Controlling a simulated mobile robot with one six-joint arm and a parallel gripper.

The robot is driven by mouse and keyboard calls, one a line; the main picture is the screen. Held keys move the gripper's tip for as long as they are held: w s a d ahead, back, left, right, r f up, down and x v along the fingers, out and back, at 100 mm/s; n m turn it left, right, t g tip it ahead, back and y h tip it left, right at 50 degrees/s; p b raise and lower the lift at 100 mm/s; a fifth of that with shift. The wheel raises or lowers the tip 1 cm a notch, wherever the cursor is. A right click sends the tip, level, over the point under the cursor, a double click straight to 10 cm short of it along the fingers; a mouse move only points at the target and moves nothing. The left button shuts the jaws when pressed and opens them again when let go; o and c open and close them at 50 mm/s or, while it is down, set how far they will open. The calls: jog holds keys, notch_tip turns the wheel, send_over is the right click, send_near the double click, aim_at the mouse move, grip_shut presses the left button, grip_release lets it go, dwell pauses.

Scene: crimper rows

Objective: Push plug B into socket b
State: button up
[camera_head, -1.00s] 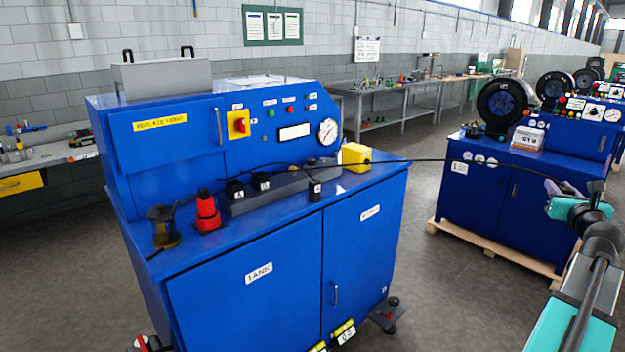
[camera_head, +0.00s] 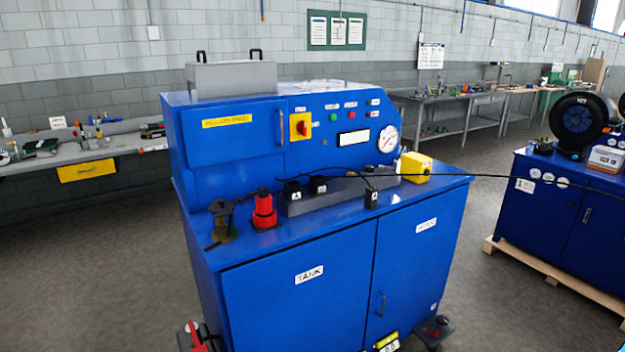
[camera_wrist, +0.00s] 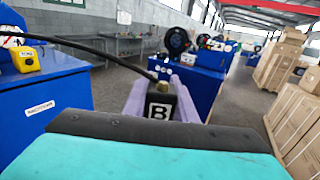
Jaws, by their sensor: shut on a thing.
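Plug B (camera_wrist: 160,106) is a black block with a white "B" label and a brass-coloured cable end. My gripper (camera_wrist: 160,95) is shut on it in the wrist view, with a pale purple finger on each side. A black cable (camera_wrist: 85,45) runs from the plug to the left. The head view does not show my gripper or the plug. There, a long grey block (camera_head: 343,191) lies on the blue machine's ledge, with two black pieces (camera_head: 292,191) at its left end. Another labelled black piece (camera_head: 371,199) stands at its front. I cannot tell which is socket b.
The blue machine (camera_head: 290,285) also bears a red bottle-like thing (camera_head: 264,211), a dark cup-like thing (camera_head: 223,220) and a yellow box (camera_head: 415,168). The cable crosses to the right above the aisle. A second blue machine (camera_head: 560,215) stands on a pallet. Cardboard boxes (camera_wrist: 285,75) are stacked at right.

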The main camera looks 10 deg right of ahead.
jog(key=w+a+f+n+t+y, duration=0.15)
jog(key=w+a+f+y, duration=0.25)
jog(key=w+a+f, duration=0.6)
jog(key=w+a+f+n+t+y, duration=0.1)
jog(key=w+a+f+n+y, duration=0.25)
jog(key=w+a, duration=0.7)
jog(key=w+a+f+n+t+y, duration=0.15)
jog(key=w+a+f+y, duration=0.4)
jog(key=a, duration=0.85)
jog(key=s+a+f+n+g+y, duration=0.15)
jog(key=a+f+n+y, duration=0.35)
jog(key=a, duration=1)
jog(key=s+a+f+n+g+y, duration=0.1)
jog(key=a+f+n+g+y, duration=0.45)
jog(key=a, duration=0.95)
jog(key=s+a+r+n+g+y, duration=0.1)
jog(key=s+a+r+y, duration=0.1)
jog(key=s+a, duration=0.2)
jog(key=shift+s+a, duration=0.4)
jog(key=shift+s, duration=0.05)
